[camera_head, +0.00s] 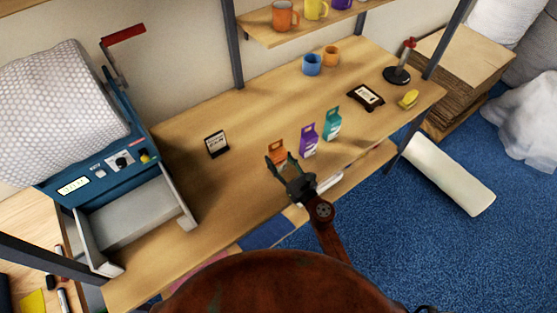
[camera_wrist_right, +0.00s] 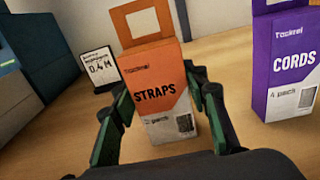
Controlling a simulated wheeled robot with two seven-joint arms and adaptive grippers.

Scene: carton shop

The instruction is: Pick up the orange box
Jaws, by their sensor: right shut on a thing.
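The orange box (camera_head: 276,148) stands on the wooden table, left of a purple box and a teal box. In the right wrist view the orange box (camera_wrist_right: 158,85) reads "STRAPS" and has a hang tab on top; it leans slightly in the picture. My right gripper (camera_head: 283,166) reaches it from the front, and its green fingers (camera_wrist_right: 152,112) are shut on the box's two sides. The box's lower end is partly hidden by the gripper in the head view. My left gripper is not in view.
The purple box (camera_head: 309,140), marked "CORDS" in the wrist view (camera_wrist_right: 285,65), stands close on the right, with the teal box (camera_head: 332,124) beyond. A small sign (camera_head: 216,144) stands to the left. A blue machine (camera_head: 117,167) fills the table's left end.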

